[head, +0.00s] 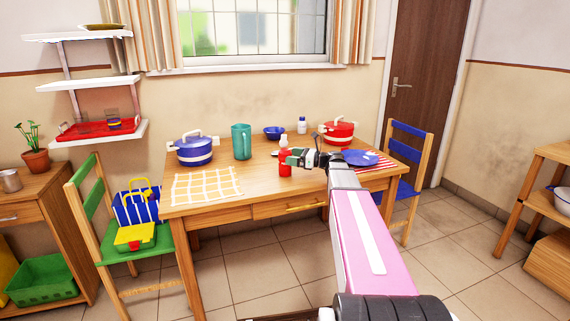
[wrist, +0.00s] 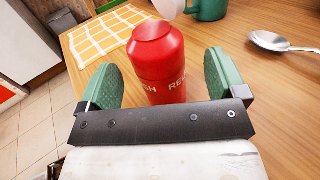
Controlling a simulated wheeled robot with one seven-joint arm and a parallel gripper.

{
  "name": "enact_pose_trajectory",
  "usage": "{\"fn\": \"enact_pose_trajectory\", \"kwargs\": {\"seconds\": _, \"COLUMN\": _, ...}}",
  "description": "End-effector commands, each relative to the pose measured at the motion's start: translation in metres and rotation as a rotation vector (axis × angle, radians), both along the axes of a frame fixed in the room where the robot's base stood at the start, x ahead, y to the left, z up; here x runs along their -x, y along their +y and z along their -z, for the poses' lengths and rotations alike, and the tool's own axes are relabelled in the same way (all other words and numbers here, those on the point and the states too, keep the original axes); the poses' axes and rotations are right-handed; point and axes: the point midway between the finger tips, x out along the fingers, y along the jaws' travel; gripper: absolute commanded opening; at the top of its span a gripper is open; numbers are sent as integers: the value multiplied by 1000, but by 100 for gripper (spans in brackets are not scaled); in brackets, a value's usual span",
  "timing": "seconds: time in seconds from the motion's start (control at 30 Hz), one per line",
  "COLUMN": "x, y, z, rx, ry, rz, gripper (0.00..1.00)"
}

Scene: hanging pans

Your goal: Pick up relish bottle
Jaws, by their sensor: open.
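The relish bottle (head: 285,168) is red with white lettering and stands upright near the middle of the wooden table (head: 220,210). In the wrist view the bottle (wrist: 158,62) stands between the two green fingers of my gripper (wrist: 160,66). The fingers are open, one on each side, with visible gaps to the bottle. In the head view my gripper (head: 292,157) reaches in from the right at the bottle's height. The lower part of the bottle is hidden by the gripper's dark bar in the wrist view.
A green mug (head: 241,142) and a blue pot (head: 193,149) stand behind and left, beyond a yellow checked cloth (head: 207,184). A spoon (wrist: 275,42) lies right of the bottle. A blue plate (head: 360,158) and a red pot (head: 340,133) are farther right.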

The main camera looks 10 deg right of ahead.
Motion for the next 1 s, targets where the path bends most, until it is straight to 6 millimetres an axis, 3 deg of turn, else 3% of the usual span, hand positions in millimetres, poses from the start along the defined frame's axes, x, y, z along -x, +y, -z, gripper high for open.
{"fn": "enact_pose_trajectory", "kwargs": {"seconds": 0.2, "x": -12, "y": 30, "z": -1, "rx": 0, "ry": 0, "rz": -3, "gripper": 90}}
{"fn": "enact_pose_trajectory", "kwargs": {"seconds": 0.47, "x": -14, "y": 35, "z": -1, "rx": 0, "ry": 0, "rz": -1, "gripper": 90}}
{"fn": "enact_pose_trajectory", "kwargs": {"seconds": 0.5, "x": -14, "y": 35, "z": -1, "rx": 0, "ry": 0, "rz": -1, "gripper": 87}}
{"fn": "enact_pose_trajectory", "kwargs": {"seconds": 0.67, "x": -14, "y": 35, "z": -1, "rx": 0, "ry": 0, "rz": -1, "gripper": 35}}
{"fn": "enact_pose_trajectory", "kwargs": {"seconds": 0.7, "x": -14, "y": 35, "z": -1, "rx": 0, "ry": 0, "rz": -1, "gripper": 30}}
{"fn": "enact_pose_trajectory", "kwargs": {"seconds": 1.0, "x": -14, "y": 35, "z": -3, "rx": -1, "ry": 0, "rz": -1, "gripper": 30}}
